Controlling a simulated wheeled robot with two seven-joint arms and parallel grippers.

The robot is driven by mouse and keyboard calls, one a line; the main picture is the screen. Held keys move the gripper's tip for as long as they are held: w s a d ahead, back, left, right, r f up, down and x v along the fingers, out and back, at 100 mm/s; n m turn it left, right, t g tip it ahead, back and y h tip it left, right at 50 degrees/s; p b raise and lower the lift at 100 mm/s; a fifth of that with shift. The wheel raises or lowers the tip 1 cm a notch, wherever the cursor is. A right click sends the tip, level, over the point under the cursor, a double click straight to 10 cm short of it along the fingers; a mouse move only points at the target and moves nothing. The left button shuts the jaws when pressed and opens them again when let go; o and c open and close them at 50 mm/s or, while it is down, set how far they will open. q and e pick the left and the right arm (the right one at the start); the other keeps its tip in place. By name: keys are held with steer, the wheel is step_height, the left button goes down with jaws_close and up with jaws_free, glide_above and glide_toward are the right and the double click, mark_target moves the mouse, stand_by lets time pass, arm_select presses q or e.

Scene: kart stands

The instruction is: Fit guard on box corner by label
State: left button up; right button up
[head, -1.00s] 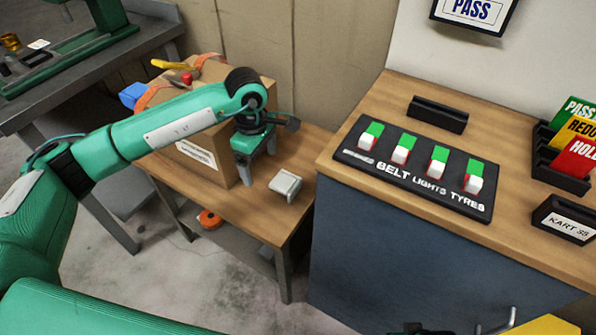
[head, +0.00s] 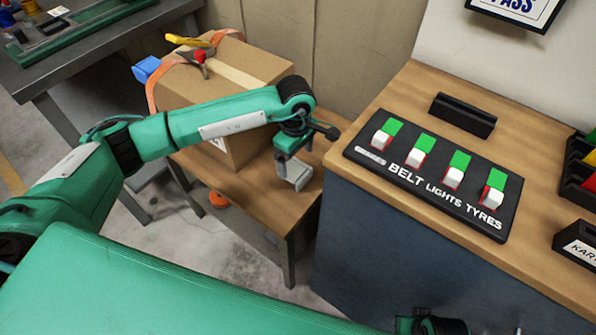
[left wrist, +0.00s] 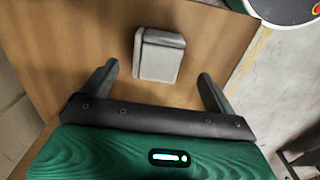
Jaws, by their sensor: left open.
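The grey corner guard (head: 299,177) lies on the small wooden table beside the cardboard box (head: 262,64). In the left wrist view the guard (left wrist: 160,54) sits between and slightly beyond my two fingertips, with a gap on each side. My left gripper (head: 287,164) is open and empty, just above the guard; it also shows in the left wrist view (left wrist: 159,72). The box's white label (head: 217,143) is mostly hidden behind my left arm. A dark and green part of my right arm (head: 432,324) shows at the bottom edge; its fingers cannot be made out.
An orange strap (head: 152,92) with a red and yellow buckle runs over the box; a blue piece (head: 146,69) sits at its left edge. The taller counter (head: 365,172) with a switch panel (head: 435,176) stands close on the right. Bare table top (head: 262,203) lies before the guard.

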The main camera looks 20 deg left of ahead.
mark_target(296, 169)
arm_select(q)
steer(key=f, duration=0.5)
steer(key=shift+w+a, duration=0.15)
steer(key=shift+w, duration=0.15)
steer(key=c, duration=1.1)
steer(key=shift+r, duration=0.1)
